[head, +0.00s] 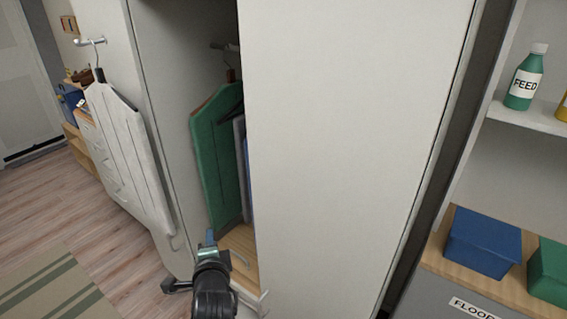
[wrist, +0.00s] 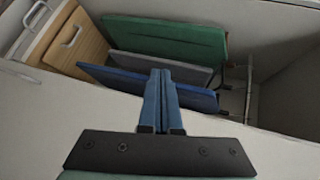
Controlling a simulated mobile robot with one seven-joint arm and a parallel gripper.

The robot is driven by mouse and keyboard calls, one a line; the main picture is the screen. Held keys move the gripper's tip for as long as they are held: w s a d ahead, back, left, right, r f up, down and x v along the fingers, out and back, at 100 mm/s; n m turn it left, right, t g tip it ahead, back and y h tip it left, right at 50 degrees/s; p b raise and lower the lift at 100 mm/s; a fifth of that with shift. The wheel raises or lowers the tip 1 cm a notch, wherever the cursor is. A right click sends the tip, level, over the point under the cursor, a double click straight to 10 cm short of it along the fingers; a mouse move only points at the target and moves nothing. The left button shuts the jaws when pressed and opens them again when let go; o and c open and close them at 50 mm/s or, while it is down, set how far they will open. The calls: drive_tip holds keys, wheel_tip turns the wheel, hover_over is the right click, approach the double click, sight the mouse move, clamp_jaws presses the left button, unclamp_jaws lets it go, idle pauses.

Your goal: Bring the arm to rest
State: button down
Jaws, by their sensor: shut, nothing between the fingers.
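My gripper (head: 210,240) is in front of the wardrobe (head: 345,150), low in the head view, near the narrow opening at its left side. In the wrist view my gripper (wrist: 164,78) has its two blue fingers together with nothing held. Past the fingertips, inside the wardrobe, a green garment (wrist: 165,40), a grey one (wrist: 160,68) and a blue one (wrist: 190,97) hang on a rail. The green garment also shows in the head view (head: 215,155). I cannot tell whether my fingers touch the wardrobe's front edge.
A white garment (head: 128,150) hangs on a hook at the wardrobe's left side. Shelves at the right hold a green FEED bottle (head: 524,78), a blue box (head: 483,242) and a green box (head: 548,270). Free wood floor (head: 45,200) and a striped rug (head: 55,290) lie at the left.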

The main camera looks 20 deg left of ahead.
drive_tip(key=w+d+r+n+t+h, duration=0.15)
drive_tip(key=d+r, duration=0.35)
drive_tip(key=r, duration=0.5)
drive_tip(key=w+d+r+n+t, duration=0.1)
drive_tip(key=d+r+n+t, duration=0.15)
drive_tip(key=d+r, duration=0.55)
drive_tip(key=w+d+r+n+t, duration=0.1)
drive_tip(key=w+d+r+t, duration=0.15)
drive_tip(key=r, duration=0.95)
drive_tip(key=s+d+r+n+t+h, duration=0.3)
drive_tip(key=s+d+r, duration=0.6)
drive_tip(key=r, duration=0.3)
drive_tip(key=s+d+r+n+t+h, duration=0.3)
drive_tip(key=s+d+r+t, duration=0.3)
drive_tip(key=s+d+r, duration=0.3)
drive_tip(key=s+r+h, duration=0.1)
drive_tip(key=s+r, duration=0.2)
drive_tip(key=r, duration=0.1)
drive_tip(key=shift+s+d+r, duration=0.15)
drive_tip(key=shift+d+r, duration=0.1)
drive_tip(key=shift+d, duration=0.1)
